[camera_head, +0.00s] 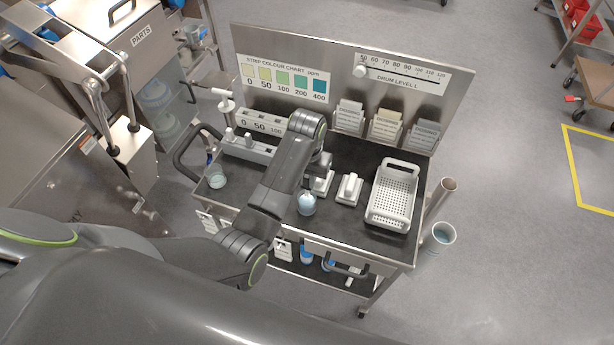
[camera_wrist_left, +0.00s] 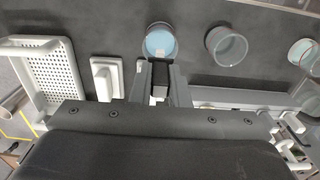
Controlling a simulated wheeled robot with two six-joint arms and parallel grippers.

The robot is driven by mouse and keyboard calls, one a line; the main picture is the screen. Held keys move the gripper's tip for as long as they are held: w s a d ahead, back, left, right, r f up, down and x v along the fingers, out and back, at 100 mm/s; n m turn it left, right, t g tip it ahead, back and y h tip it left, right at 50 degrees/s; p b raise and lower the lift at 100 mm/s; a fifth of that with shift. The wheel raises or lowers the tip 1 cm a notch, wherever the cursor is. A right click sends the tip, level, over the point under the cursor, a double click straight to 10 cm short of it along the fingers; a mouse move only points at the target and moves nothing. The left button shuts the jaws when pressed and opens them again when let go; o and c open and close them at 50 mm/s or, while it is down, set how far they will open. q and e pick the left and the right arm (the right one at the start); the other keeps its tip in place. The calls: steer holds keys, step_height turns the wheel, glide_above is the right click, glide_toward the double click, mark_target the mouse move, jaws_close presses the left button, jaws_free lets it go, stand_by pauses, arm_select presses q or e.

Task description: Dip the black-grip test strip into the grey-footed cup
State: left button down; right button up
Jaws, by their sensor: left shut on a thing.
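My left gripper (camera_head: 318,168) is over the middle of the cart, partly hidden behind its own arm. In the left wrist view its fingers (camera_wrist_left: 159,77) are shut on a dark piece, apparently the black grip of the test strip (camera_wrist_left: 159,91). The strip's free end is not clear. A cup with pale blue liquid (camera_wrist_left: 160,42) lies just beyond the fingertips; it shows in the head view (camera_head: 306,204). Two more clear cups (camera_wrist_left: 227,46) (camera_wrist_left: 302,52) stand to its right. I cannot tell which cup has the grey foot. My right gripper is not in view.
A white perforated basket (camera_head: 392,196) stands on the cart's right side. A white block (camera_head: 349,189) is beside it. A grey rack (camera_head: 248,149) and another cup (camera_head: 217,181) are on the left. The colour chart panel (camera_head: 340,75) rises behind.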

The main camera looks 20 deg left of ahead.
mark_target(307, 196)
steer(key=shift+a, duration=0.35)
arm_select(q)
steer(key=shift+f, duration=0.15)
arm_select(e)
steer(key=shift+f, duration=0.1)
arm_select(q)
steer(key=shift+f+b, duration=0.55)
steer(key=shift+f, duration=0.6)
steer(key=shift+f+b, duration=0.55)
steer(key=shift+f, duration=0.75)
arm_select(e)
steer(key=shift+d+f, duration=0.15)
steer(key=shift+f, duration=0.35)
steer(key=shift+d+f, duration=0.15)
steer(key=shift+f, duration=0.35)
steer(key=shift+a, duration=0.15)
arm_select(q)
steer(key=shift+r, duration=0.1)
